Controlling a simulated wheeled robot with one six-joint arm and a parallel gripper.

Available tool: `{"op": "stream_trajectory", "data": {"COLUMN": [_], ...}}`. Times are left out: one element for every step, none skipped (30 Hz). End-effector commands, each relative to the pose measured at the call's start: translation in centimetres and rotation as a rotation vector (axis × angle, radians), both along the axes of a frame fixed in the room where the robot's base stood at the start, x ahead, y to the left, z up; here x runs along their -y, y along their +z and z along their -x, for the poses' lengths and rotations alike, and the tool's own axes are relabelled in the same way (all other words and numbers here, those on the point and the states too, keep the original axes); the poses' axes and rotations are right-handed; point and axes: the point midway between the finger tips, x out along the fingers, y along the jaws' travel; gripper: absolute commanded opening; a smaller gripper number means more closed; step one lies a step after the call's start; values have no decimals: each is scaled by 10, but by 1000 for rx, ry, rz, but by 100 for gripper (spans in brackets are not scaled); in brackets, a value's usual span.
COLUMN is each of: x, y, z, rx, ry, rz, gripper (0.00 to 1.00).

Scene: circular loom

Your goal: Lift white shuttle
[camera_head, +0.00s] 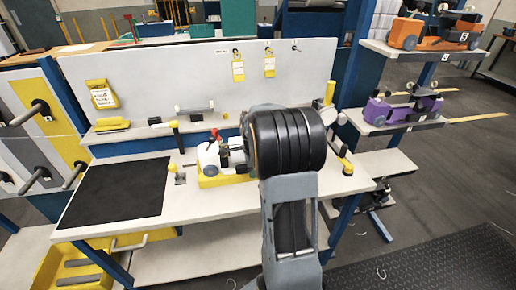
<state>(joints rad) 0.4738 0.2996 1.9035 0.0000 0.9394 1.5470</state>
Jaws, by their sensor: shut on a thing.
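The white shuttle (208,158) is at the middle of the workbench, at a yellow holder (213,181). Its left end shows, with a grey wheel and a small red part above it. My arm's large dark joint covers its right side.
A black mat (117,192) covers the bench's left part. A grey back panel (190,80) with hanging yellow tags stands behind. On the right, a shelf rack holds an orange shuttle (428,36) and a purple shuttle (402,108). A yellow-topped post (176,150) stands left of the holder.

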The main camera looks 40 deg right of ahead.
Motion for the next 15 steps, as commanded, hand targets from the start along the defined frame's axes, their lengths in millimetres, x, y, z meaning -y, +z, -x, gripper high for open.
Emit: {"op": "stream_trajectory", "data": {"x": [0,0,0,0,0,0,1,1,1,1,1,1,1,1,1], "y": [0,0,0,0,0,0,3,3,4,4,4,4,4,5,5], "z": [0,0,0,-1,-1,-1,-2,-2,-2,-2,-2,-2,-2,-2,-2], "rx": [2,2,2,2,2,2,11,11,11,11,11,11,10,10,10], "ry": [0,0,0,0,0,0,0,0,0,0,0,0,0,0,0], "rz": [1,1,1,1,1,1,5,5,5,5,5,5,5,5,5], "gripper": [0,0,0,0,0,0,0,0,0,0,0,0,0,0,0]}}
